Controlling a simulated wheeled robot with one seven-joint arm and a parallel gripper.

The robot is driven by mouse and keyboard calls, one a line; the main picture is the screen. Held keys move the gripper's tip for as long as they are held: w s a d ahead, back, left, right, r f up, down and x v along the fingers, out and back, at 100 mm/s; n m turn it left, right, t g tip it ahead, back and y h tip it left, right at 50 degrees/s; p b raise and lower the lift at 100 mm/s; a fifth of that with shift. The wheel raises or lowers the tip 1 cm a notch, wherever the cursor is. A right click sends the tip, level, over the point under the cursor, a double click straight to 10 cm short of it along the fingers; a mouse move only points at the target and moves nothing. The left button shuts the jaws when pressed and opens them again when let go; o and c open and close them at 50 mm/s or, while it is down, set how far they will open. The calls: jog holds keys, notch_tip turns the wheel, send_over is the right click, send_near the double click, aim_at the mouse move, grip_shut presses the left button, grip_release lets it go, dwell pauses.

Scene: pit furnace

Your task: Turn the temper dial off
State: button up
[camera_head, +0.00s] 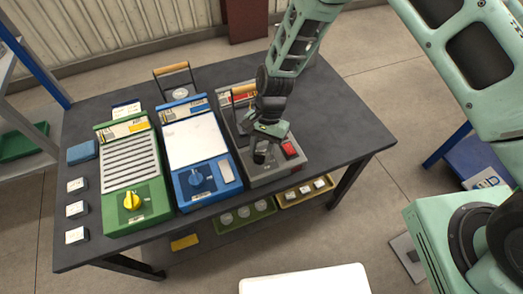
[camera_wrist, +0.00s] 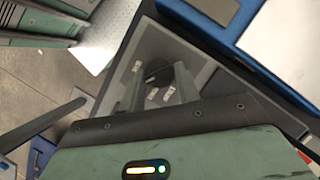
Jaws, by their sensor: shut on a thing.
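My gripper (camera_head: 261,153) is over the front panel of the grey unit (camera_head: 270,176), the rightmost of three units on the dark table. In the wrist view its two fingers (camera_wrist: 160,84) stand on either side of a dark round dial (camera_wrist: 157,71) and are shut on it. Small white marks lie around this dial on the grey panel. The gripper largely hides the dial in the head view. I cannot read any label naming it as the temper dial.
The blue unit (camera_head: 207,190) with a blue dial (camera_head: 196,178) stands close on the left. Beyond it is the green unit (camera_head: 151,212) with a yellow dial (camera_head: 131,201). Small white-topped blocks (camera_head: 76,210) line the table's left edge. The table's right end (camera_head: 345,140) is clear.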

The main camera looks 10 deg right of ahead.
jog(key=n+h, duration=0.1)
jog(key=n, duration=0.1)
jog(key=n+b, duration=0.1)
jog(key=n, duration=0.1)
jog(key=n+h, duration=0.1)
jog(key=n, duration=0.1)
jog(key=shift+w+a+n+h+b, duration=0.1)
jog(key=shift+a+n+h+b, duration=0.2)
jog(key=n+h, duration=0.1)
jog(key=n, duration=0.2)
jog(key=shift+a+n+b, duration=0.15)
jog(key=shift+n+b, duration=0.15)
jog(key=shift+b, duration=0.05)
jog(key=n, duration=0.1)
jog(key=n+h, duration=0.1)
jog(key=n, duration=0.1)
jog(key=shift+a+n+t+h+b, duration=0.1)
jog(key=shift+n+t+h+b, duration=0.2)
jog(key=n, duration=0.1)
jog(key=n+t+h, duration=0.1)
jog(key=n, duration=0.3)
jog(key=shift+s+a+t, duration=0.1)
jog(key=shift+s+t, duration=0.2)
jog(key=n+t, duration=0.1)
jog(key=n, duration=0.4)
jog(key=shift+s+t+h+b, duration=0.15)
jog(key=shift+t+h+b, duration=0.15)
jog(key=shift+t+b, duration=0.1)
jog(key=shift+n, duration=0.4)
jog(key=o, duration=0.9)
